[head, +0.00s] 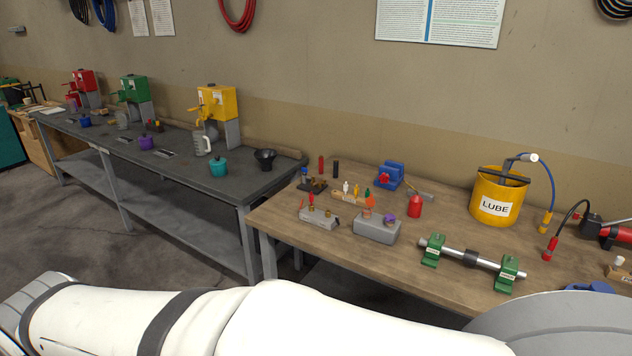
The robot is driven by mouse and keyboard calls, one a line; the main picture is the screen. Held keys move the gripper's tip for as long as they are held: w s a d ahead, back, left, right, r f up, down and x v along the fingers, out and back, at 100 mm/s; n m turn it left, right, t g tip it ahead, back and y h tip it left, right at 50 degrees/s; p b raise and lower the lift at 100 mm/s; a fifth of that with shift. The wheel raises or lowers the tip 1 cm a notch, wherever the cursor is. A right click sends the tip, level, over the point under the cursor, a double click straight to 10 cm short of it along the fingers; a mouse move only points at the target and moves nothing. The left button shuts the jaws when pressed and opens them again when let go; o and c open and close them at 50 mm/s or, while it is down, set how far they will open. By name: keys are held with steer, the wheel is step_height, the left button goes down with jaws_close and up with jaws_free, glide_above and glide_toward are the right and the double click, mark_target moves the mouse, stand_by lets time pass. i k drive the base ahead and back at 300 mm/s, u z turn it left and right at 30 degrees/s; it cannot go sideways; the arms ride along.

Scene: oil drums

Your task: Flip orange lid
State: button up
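A small orange piece (370,201), which looks like the orange lid, shows at the back left edge of a grey metal box (377,230) on the wooden bench. It appears raised above a brownish fitting (366,212) on the box top. It is too small to tell its hinge or exact tilt. A purple cap (389,219) sits on the same box, to the right. My gripper is not in view; only white parts of my arm cross the bottom of the head view.
The wooden bench (345,258) also holds a second grey block (319,218), a red can (415,206), a yellow LUBE bucket (497,196), and a shaft on green stands (470,259). A dark bench (190,178) with colored dispensers stands left. Bare wood lies in front of the grey box.

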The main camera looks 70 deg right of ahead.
mark_target(370, 200)
steer(key=z, duration=1.2)
steer(key=k, duration=0.1)
steer(key=z, duration=1.5)
steer(key=i, duration=1)
steer(key=z, duration=0.1)
